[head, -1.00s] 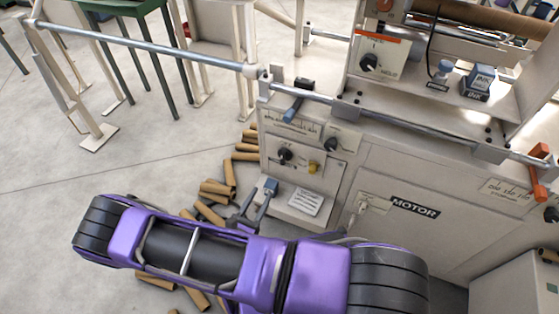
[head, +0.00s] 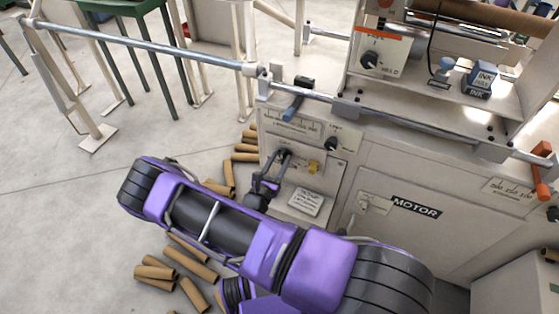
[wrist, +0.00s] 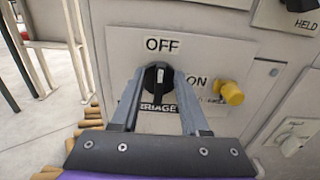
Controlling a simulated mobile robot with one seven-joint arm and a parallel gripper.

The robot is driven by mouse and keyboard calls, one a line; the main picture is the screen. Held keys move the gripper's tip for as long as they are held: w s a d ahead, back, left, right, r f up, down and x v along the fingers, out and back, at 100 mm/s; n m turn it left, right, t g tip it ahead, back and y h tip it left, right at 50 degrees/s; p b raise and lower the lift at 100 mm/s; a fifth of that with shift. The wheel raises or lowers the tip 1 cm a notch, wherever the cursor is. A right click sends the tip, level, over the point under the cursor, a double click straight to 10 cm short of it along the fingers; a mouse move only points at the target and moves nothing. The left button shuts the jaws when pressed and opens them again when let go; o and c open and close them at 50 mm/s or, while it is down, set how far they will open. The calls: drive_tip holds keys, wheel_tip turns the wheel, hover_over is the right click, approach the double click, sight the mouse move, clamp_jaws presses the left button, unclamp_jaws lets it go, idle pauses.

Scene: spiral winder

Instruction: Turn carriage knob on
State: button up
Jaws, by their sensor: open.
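The carriage knob (wrist: 156,86) is a round black knob with a white mark, on a pale panel plate of the machine. In the wrist view its white mark points up toward the OFF label (wrist: 162,44). The ON label (wrist: 196,83) is to its right, and a partly hidden label ending in "RIAGE" is below it. My gripper (wrist: 158,78) is open, with one finger on each side of the knob; I cannot tell whether they touch it. In the head view my gripper (head: 278,166) is at the panel and mostly covers the knob.
A yellow knob (wrist: 231,92) sits right of the carriage knob, and also shows in the head view (head: 313,167). A black HELD knob (head: 331,143) is above right. A white card (head: 305,201) lies on the ledge below. Cardboard tubes (head: 190,255) lie on the floor.

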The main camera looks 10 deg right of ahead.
clamp_jaws()
idle(0.5)
drive_tip(key=m+p, duration=0.1)
drive_tip(key=m, duration=0.2)
drive_tip(key=shift+s+d+m+p, duration=0.2)
drive_tip(key=shift+m+p, duration=0.15)
drive_tip(key=shift+m, duration=0.05)
drive_tip(key=m+p, duration=0.1)
drive_tip(key=m, duration=0.1)
drive_tip(key=m+p, duration=0.1)
drive_tip(key=m, duration=0.2)
drive_tip(key=shift+s+d+f, duration=0.15)
drive_tip(key=shift+s+d, duration=0.05)
drive_tip(key=shift+s+d+f+m+p, duration=0.15)
drive_tip(key=shift+m+p, duration=0.3)
drive_tip(key=shift+m, duration=1.1)
drive_tip(key=shift+w+a+f+m+p, duration=0.1)
drive_tip(key=shift+f+m+p, duration=0.25)
drive_tip(key=shift+m, duration=1.15)
drive_tip(key=shift+s+d+f+m+p, duration=0.15)
drive_tip(key=shift+m+p, duration=0.35)
drive_tip(key=shift+m, duration=1.05)
drive_tip(key=shift+w, duration=0.1)
